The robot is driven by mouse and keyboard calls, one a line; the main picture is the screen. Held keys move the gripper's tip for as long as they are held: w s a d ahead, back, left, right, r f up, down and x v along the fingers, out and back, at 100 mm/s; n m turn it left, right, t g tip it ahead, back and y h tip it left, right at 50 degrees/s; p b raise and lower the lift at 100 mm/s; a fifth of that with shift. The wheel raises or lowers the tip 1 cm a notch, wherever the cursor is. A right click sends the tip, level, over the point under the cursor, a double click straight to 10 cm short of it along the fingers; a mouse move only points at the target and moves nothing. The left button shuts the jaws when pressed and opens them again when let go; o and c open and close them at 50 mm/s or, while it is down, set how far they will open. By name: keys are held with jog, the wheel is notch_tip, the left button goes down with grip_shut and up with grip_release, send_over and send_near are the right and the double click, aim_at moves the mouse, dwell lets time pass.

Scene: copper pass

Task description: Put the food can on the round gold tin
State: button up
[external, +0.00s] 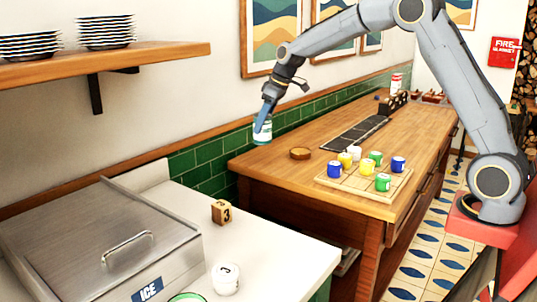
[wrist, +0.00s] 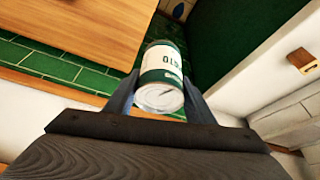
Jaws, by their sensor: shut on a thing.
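The food can (external: 262,132) is white and green with a metal lid. It also shows in the wrist view (wrist: 160,68), held between the two fingers. My gripper (external: 264,120) is shut on the can and holds it in the air near the left end of the wooden counter. The round gold tin (external: 300,153) is low and flat and sits on the wooden counter, to the right of the can and lower in the external view. The tin is not visible in the wrist view.
A board (external: 388,186) with several coloured mugs stands right of the tin. A wooden number block (external: 221,212) and a white pot (external: 226,279) are on the white counter, beside a steel ice bin (external: 95,250). A plate shelf (external: 120,61) hangs upper left.

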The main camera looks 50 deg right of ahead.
jog(key=w+d+m, duration=0.1)
jog(key=d+m, duration=0.1)
jog(key=d, duration=1.1)
jog(key=m+h+p, duration=0.1)
jog(key=m+p, duration=0.1)
jog(key=p, duration=0.1)
send_over(300, 151)
jog(key=shift+s+f, duration=0.1)
jog(key=shift+f, duration=5.5)
jog(key=shift+f, duration=0.15)
jog(key=o, duration=1.4)
jog(key=shift+a, duration=0.1)
jog(key=shift+o, duration=0.2)
